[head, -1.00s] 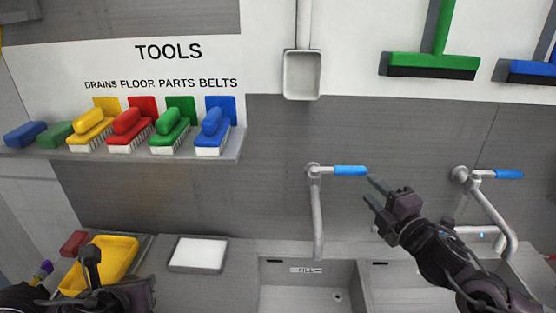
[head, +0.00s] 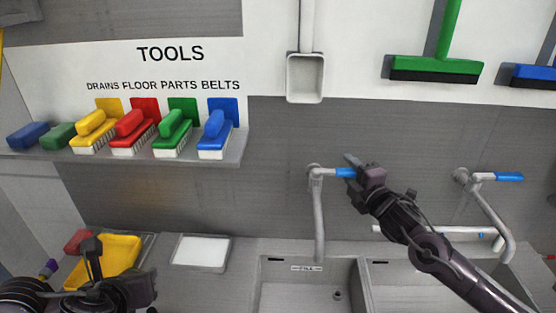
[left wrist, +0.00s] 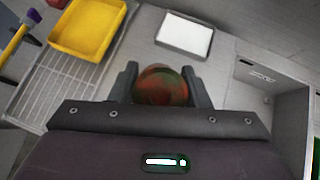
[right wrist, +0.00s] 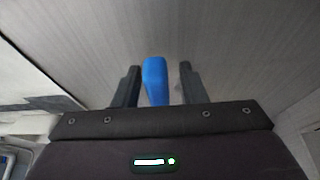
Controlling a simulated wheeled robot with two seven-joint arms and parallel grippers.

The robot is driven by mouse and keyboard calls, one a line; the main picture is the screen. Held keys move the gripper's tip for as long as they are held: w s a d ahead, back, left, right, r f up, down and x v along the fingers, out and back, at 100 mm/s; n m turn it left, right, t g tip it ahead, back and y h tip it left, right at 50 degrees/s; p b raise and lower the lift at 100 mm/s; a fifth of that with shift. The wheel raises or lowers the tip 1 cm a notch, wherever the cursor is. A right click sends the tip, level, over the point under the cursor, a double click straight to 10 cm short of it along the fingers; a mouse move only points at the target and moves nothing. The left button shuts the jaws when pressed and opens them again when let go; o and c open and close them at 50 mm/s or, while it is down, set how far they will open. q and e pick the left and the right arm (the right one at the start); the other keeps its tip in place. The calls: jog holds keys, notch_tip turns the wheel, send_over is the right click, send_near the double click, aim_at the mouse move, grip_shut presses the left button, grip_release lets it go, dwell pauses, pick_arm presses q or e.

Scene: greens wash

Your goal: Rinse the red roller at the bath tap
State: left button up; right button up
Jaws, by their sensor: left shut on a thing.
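A red roller (left wrist: 158,84), seen end-on with green smears, sits between the fingers of my left gripper (left wrist: 160,68) in the left wrist view. The gripper is shut on it. In the head view the left gripper is low at the left and the roller is not clearly visible. The left tap (head: 318,205) has a blue lever handle (head: 346,173) pointing right. My right gripper (head: 354,168) is at the lever's end. In the right wrist view the blue lever (right wrist: 155,80) stands between the open fingers, with a gap to the right finger. No water shows.
Two basins (head: 310,300) lie below the taps; a second tap (head: 482,200) stands at the right. A yellow tray (head: 112,257), a red block (head: 77,240) and a white pad (head: 200,252) lie at the left. Brushes (head: 130,130) fill the shelf (head: 235,150) above.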

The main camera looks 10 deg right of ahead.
pick_arm(q)
jog(key=shift+s+r, duration=0.1)
jog(key=shift+r, duration=0.1)
pick_arm(e)
jog(key=shift+w+a, duration=0.1)
jog(key=shift+w, duration=0.15)
grip_shut()
